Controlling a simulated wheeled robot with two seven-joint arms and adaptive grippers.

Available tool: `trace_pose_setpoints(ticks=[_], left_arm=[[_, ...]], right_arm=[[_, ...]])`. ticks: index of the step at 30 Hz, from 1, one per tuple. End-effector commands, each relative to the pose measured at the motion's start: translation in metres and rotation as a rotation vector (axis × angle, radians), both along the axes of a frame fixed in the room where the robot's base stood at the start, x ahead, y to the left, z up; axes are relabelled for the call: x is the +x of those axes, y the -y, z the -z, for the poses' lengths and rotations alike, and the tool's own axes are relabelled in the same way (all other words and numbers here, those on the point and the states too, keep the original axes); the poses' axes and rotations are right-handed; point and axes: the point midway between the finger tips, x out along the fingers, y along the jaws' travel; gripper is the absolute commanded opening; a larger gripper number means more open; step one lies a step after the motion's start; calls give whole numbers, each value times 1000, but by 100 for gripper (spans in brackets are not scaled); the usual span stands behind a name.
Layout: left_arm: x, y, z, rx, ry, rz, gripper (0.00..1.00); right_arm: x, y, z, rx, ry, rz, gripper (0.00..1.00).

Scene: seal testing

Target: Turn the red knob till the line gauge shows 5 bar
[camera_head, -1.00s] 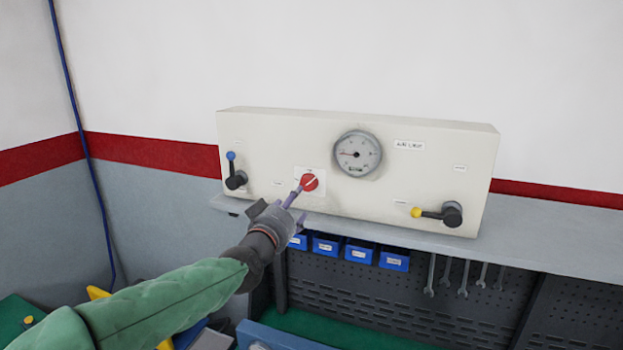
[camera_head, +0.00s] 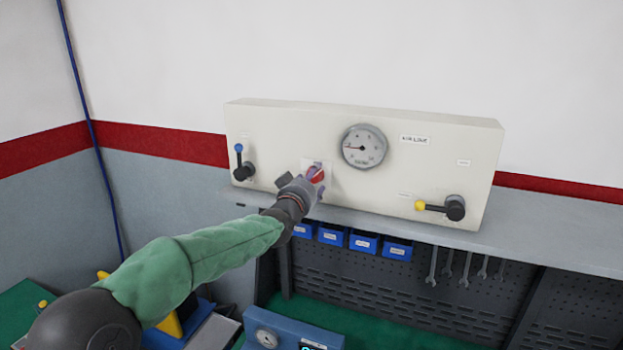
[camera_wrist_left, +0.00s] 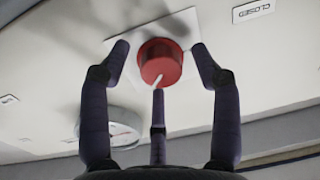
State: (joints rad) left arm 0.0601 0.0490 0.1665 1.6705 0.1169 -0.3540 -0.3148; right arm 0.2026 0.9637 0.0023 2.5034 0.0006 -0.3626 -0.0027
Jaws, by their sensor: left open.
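The red knob (camera_head: 316,174) sits on the front of a cream panel (camera_head: 290,130), partly hidden by my left gripper in the head view. In the left wrist view the red knob (camera_wrist_left: 160,62) has a white line on it and stands between the spread fingers. My left gripper (camera_head: 312,182) is open around the knob, with gaps visible on both sides. The line gauge (camera_head: 364,147) is a round white dial on the panel; its red needle points left, near the low end. The gauge also shows in the left wrist view (camera_wrist_left: 122,125). My right gripper is out of view.
A blue-tipped lever (camera_head: 243,165) is at the panel's left and a yellow-tipped lever (camera_head: 444,208) at its right. The panel stands on a grey shelf (camera_head: 540,236). Blue bins (camera_head: 364,243) and wrenches (camera_head: 464,270) hang below. A blue device (camera_head: 285,330) stands lower down.

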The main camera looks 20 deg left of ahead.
Motion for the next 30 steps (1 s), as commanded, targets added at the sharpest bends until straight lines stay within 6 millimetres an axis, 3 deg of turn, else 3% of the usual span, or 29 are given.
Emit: trace_pose_setpoints(ticks=[8, 15, 30], left_arm=[[1, 0, 0, 0, 0, 0, 63], [1, 0, 1, 0, -1, 0, 7], [1, 0, 3, 105, -11, 2, 7]], right_arm=[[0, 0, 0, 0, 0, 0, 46], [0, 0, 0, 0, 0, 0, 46], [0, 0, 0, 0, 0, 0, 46]])
